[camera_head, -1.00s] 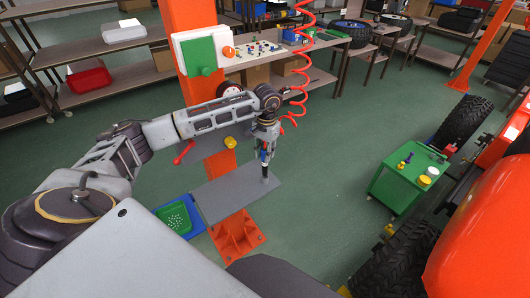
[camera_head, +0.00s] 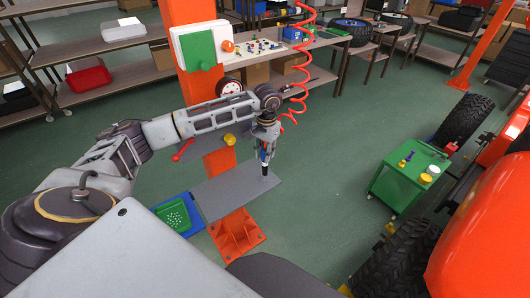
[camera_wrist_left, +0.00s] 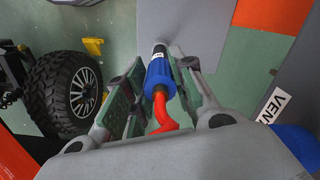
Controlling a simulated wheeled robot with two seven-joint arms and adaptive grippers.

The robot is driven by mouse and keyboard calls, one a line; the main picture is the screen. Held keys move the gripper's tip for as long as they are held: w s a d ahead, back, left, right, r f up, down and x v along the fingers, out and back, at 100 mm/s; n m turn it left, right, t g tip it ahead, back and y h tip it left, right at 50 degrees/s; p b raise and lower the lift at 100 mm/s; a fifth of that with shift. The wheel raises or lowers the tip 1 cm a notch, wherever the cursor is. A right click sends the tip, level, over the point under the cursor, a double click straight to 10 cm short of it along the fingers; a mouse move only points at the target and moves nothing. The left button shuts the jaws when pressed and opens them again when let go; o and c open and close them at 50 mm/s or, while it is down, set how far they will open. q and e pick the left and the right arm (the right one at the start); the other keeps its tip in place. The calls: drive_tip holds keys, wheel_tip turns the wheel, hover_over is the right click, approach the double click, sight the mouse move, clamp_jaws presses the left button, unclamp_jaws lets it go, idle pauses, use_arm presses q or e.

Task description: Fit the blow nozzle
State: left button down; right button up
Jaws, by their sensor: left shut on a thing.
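My left gripper (camera_head: 266,145) hangs over the grey plate (camera_head: 232,196) on the orange stand. It is shut on a blue cylindrical piece (camera_wrist_left: 160,74), held between both finger pads in the left wrist view. The piece has a dark tip with a small white label, and a red hose (camera_wrist_left: 163,117) joins its near end. In the head view, the dark tip is close above or on the plate's right part; I cannot tell whether it touches. I cannot tell for certain whether this piece is the blow nozzle. My right gripper is in neither view.
A red coiled hose (camera_head: 293,98) hangs behind my gripper. A blue tray with a green basket (camera_head: 174,215) sits left of the plate. A green cart (camera_head: 400,188) stands at right, with open floor between. A large wheel (camera_wrist_left: 70,92) shows in the wrist view.

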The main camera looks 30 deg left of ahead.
use_arm(q)
drive_tip(key=shift+f+b, duration=0.35)
drive_tip(key=shift+f, duration=0.1)
drive_tip(key=shift+d+f+b, duration=0.1)
drive_tip(key=shift+f+b, duration=0.5)
drive_tip(key=shift+f, duration=0.1)
idle(0.4)
drive_tip(key=shift+s+f, duration=0.1)
idle(0.4)
drive_tip(key=c, duration=1.1)
unclamp_jaws()
drive_tip(key=shift+r, duration=0.85)
drive_tip(key=shift+w+d+r, duration=0.1)
drive_tip(key=shift+r, duration=1.5)
drive_tip(key=shift+w+r, duration=0.1)
drive_tip(key=shift+r, duration=1.45)
